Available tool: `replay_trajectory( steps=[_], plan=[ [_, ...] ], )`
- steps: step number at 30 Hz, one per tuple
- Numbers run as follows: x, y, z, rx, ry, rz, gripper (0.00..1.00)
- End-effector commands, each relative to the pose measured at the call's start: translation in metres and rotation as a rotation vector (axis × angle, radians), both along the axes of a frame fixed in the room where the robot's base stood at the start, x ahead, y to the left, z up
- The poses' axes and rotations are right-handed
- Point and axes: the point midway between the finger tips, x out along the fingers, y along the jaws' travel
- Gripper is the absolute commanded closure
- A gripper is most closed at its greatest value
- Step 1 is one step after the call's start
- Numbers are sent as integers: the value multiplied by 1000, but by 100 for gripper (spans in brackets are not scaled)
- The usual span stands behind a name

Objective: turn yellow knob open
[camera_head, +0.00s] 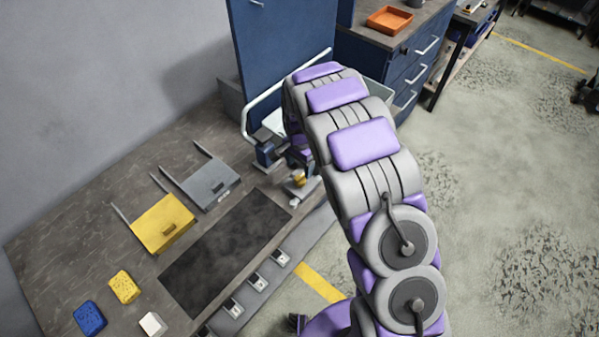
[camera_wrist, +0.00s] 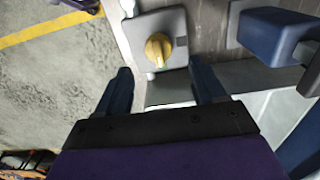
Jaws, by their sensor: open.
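The yellow knob (camera_wrist: 158,49) sits on a light grey square plate (camera_wrist: 137,34) in the wrist view. It also shows small in the head view (camera_head: 299,180), beside my arm at the worktop's right end. My gripper (camera_wrist: 162,80) is open, its two dark fingers spread to either side and below the knob in the wrist view. Nothing is between the fingertips, and the knob appears apart from them. In the head view my arm hides most of the gripper.
A blue block-like fixture (camera_wrist: 268,36) stands right of the knob, near my right finger. A yellow box (camera_head: 163,222), a grey box (camera_head: 211,182) and a dark mat (camera_head: 226,252) lie on the worktop (camera_head: 60,236). A blue cabinet (camera_head: 385,62) stands behind; floor at right is open.

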Motion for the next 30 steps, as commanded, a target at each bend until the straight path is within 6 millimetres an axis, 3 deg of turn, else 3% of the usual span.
replay_trajectory(
  steps=[9,15,21,30],
  plan=[
    [1,1,71,0,-1,-1,31],
    [1,2,97,-2,3,-1,31],
    [1,2,108,-2,4,-1,31],
    [1,2,108,-2,4,-1,31]
  ],
)
